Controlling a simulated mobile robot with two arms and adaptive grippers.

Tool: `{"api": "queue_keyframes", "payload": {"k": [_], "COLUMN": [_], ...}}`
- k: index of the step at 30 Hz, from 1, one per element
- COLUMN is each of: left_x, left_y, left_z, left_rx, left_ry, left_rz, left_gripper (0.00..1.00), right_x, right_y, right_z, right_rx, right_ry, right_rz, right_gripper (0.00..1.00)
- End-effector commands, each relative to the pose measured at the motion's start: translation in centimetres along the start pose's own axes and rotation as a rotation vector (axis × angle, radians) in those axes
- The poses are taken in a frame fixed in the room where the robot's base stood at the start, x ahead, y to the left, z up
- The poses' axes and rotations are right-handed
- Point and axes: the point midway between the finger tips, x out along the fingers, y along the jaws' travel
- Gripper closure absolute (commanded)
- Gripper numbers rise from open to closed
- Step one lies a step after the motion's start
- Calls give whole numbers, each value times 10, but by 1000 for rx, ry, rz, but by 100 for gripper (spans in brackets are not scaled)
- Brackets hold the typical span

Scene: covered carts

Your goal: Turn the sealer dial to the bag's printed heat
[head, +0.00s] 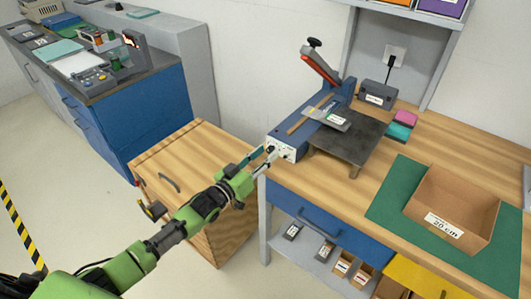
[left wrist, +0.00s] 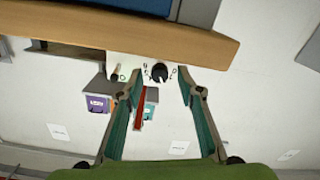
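The blue sealer (head: 307,122) stands at the back left of the wooden bench with its red lever raised. Its white front panel (head: 288,154) carries a small black dial (head: 271,149). The left wrist view shows the dial (left wrist: 159,72) with marks around it, too small to read. My left gripper (head: 266,155) is at the panel. In the left wrist view its two green fingers (left wrist: 159,84) are apart, one on each side of the dial, with gaps visible. A grey bag (head: 340,118) with a white label lies by the sealer; its print is unreadable. My right gripper is not in view.
A dark low stand (head: 350,138) is beside the sealer. A cardboard box (head: 470,205) marked 20 cm sits on a green mat (head: 388,200). A wooden cabinet (head: 190,150) stands left of the bench, below my left arm. Pink and teal blocks (head: 400,131) lie at the back.

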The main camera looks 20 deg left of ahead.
Motion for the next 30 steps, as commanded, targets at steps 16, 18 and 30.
{"api": "queue_keyframes", "payload": {"k": [16,18,30], "left_x": [6,6,6], "left_y": [0,0,0], "left_z": [0,0,0], "left_rx": [1,1,68], "left_ry": [0,0,0], "left_rz": [0,0,0], "left_gripper": [100,100,100], "right_x": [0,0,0], "right_y": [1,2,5], "right_z": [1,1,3], "right_rx": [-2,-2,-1], "right_ry": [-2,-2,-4], "right_rz": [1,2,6], "right_gripper": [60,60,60]}}
